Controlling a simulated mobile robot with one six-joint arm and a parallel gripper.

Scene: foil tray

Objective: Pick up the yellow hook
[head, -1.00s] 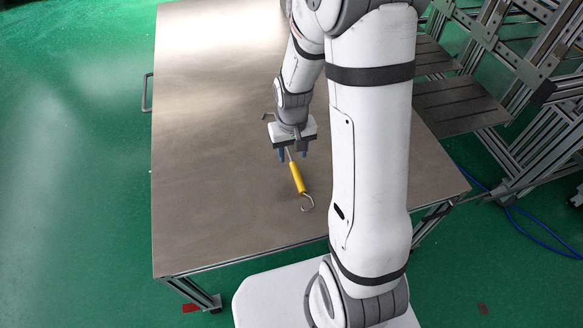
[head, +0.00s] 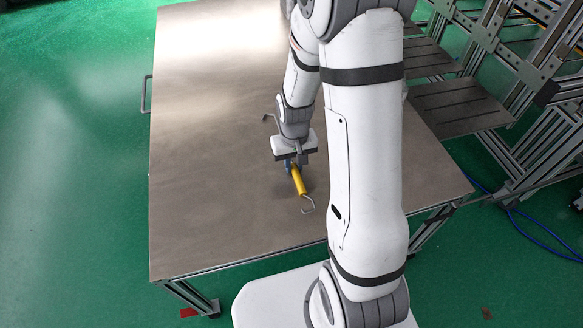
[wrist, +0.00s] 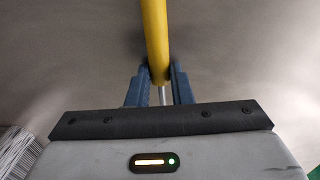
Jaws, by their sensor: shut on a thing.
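The yellow hook (head: 299,180) has a yellow handle and a bent metal hook end, which points toward the table's front edge in the head view. My gripper (head: 293,167) points down over the table and is shut on the hook near the far end of the yellow handle. In the wrist view, the yellow handle (wrist: 155,40) runs up from between the blue fingers of my gripper (wrist: 158,80), with a thin metal rod below it. I cannot tell whether the hook touches the table or is slightly above it.
The metal table (head: 210,190) is bare around the hook, with wide free room to the left. Grey shelving and metal frames (head: 480,60) stand at the right.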

